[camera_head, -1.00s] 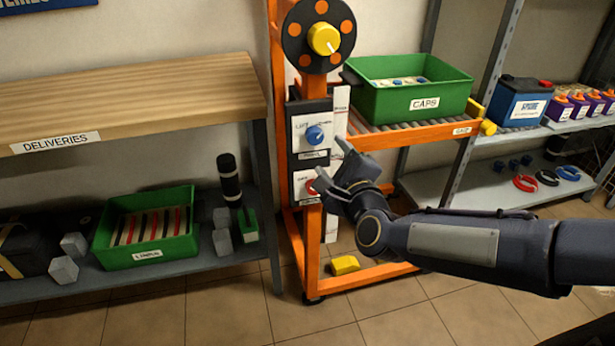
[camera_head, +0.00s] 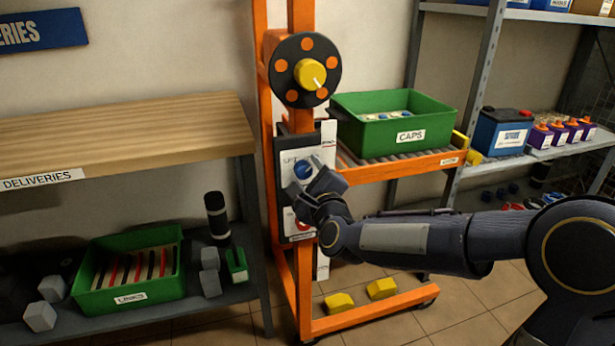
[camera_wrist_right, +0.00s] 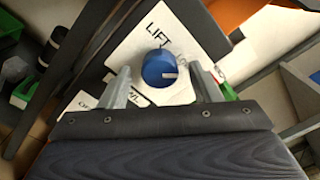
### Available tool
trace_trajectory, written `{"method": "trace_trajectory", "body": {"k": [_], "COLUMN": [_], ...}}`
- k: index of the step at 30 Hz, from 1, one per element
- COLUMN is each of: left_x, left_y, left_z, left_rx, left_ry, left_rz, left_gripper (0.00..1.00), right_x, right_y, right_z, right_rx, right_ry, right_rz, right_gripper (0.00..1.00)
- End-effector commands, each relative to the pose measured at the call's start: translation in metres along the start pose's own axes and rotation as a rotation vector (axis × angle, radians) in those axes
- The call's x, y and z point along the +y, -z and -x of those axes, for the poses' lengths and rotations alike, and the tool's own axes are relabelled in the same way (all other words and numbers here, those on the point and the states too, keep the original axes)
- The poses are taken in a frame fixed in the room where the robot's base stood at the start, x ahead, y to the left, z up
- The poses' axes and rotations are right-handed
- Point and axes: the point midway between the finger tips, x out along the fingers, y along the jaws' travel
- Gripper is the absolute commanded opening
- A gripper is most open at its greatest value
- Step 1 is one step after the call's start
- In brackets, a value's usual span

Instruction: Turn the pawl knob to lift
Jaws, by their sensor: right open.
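The blue pawl knob (camera_head: 303,168) sits on a white plate marked LIFT on the orange lift frame. In the right wrist view the blue knob (camera_wrist_right: 160,68) has a pale pointer mark and lies just beyond and between the fingertips. My right gripper (camera_head: 322,180) is open in front of the plate, at or just below the knob; its two fingers also show in the right wrist view (camera_wrist_right: 160,85). Whether the fingers touch the knob is unclear. A lower plate with a red knob (camera_head: 300,212) is partly hidden by my gripper. My left gripper is out of view.
A yellow hub on a black wheel with orange spots (camera_head: 309,74) is above the panel. A green CAPS crate (camera_head: 395,136) stands on the roller shelf at right. A wooden DELIVERIES bench (camera_head: 120,140) is at left.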

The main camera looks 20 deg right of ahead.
Motion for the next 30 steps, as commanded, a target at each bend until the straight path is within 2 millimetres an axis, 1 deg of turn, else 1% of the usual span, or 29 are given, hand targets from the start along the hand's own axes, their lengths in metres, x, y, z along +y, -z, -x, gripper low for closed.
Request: {"method": "trace_trajectory", "body": {"k": [2,9,12,17,22,26,30], "left_x": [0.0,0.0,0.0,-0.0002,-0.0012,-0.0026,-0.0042], "left_y": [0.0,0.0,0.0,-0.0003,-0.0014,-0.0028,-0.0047], "left_z": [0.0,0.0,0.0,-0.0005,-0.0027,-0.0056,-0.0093], "left_rx": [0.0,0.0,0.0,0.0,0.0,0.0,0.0], "left_ry": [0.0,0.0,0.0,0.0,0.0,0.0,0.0], "left_rz": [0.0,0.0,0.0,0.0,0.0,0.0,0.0], "left_gripper": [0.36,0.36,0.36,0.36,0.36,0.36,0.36], "right_x": [0.0,0.0001,0.0002,0.0003,0.0007,0.0012,0.0016], "right_y": [0.0,0.0001,0.0001,0.0002,0.0005,0.0008,0.0011], "right_z": [0.0002,0.0004,0.0005,0.0005,0.0005,0.0005,0.0005], "right_rx": [0.0,0.0,0.0,0.0,0.0,0.0,0.0], "right_ry": [0.0,0.0,-0.001,-0.001,0.0,-0.001,-0.002], "right_rz": [0.0,0.0,0.0,0.008,0.051,0.12,0.226], "right_gripper": [0.56,0.25,0.13,0.13,0.13,0.13,0.13]}}
